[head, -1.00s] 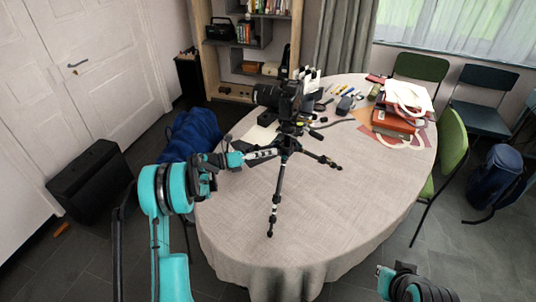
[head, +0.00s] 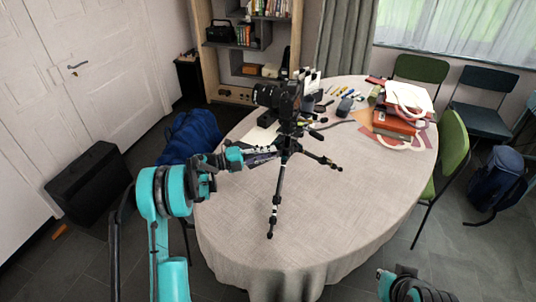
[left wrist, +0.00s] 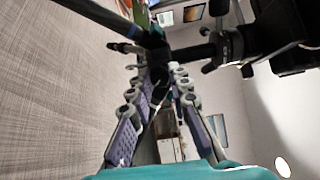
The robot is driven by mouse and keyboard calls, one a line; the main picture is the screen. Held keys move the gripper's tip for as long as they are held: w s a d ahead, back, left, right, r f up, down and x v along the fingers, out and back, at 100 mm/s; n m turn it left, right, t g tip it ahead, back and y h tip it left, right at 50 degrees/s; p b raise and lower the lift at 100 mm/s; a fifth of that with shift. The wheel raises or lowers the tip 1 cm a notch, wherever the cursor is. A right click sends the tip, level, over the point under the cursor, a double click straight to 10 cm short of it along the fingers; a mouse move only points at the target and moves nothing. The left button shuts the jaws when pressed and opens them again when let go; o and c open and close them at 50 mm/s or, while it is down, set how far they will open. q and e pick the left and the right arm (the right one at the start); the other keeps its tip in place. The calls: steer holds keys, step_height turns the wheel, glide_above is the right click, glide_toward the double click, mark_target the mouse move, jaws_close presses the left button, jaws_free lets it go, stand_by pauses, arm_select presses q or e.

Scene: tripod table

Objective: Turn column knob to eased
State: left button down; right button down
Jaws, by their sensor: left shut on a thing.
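A black tripod (head: 279,180) stands with its legs spread on the round table (head: 330,220), carrying a black camera (head: 277,97). My left gripper (head: 273,152) reaches in from the left to the tripod's column, just below the head. In the left wrist view its purple-padded fingers (left wrist: 160,80) close around a small dark knob (left wrist: 159,84) beside the column (left wrist: 185,52). The knob's face and any marking are hidden between the fingers. My right gripper (head: 402,285) is at the bottom right, away from the table things; its fingers cannot be made out.
Chairs (head: 454,150) stand at the right. The table's front is clear.

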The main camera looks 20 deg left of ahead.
arm_select(q)
steer(key=shift+n, duration=0.6)
steer(key=c, duration=1.4)
jaws_free()
steer(key=shift+a, duration=0.15)
steer(key=v, duration=1.2)
steer(key=shift+f, duration=0.1)
